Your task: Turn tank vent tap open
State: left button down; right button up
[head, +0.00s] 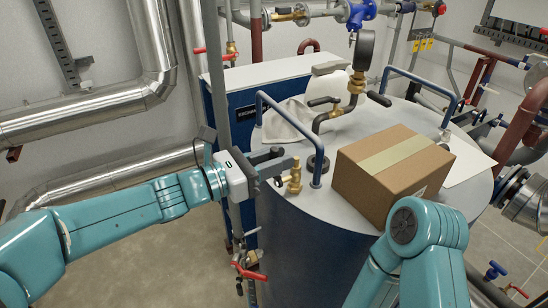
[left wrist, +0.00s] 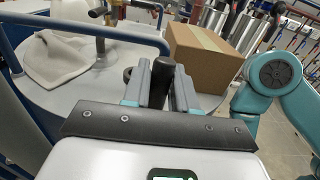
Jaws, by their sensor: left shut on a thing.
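The tank vent tap (head: 294,184) is a small brass valve standing on the pale top of the tank, near its left edge. My left gripper (head: 284,166) reaches it from the left, with its fingers beside the brass body. In the left wrist view, the grey fingers are shut on the tap's black handle (left wrist: 163,78), which stands up between them. The fingers and hand hide part of the handle, so I cannot tell its exact angle to the pipe. My right gripper is out of view; only a bent part of my right arm shows.
A cardboard box (head: 393,172) sits on the tank top to the right of the tap. Blue handrails (head: 318,140) rise close to the tap. A white cloth (head: 288,118) and another black-handled brass valve (head: 355,84) stand behind. A red-handled valve (head: 250,272) is low at the tank's left side.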

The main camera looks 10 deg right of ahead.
pick_arm(q)
jog(key=c, duration=1)
grip_release()
jog(key=shift+a, duration=0.1)
jog(key=b+v, duration=0.4)
jog(key=v, duration=1.2)
jog(key=shift+a, duration=0.1)
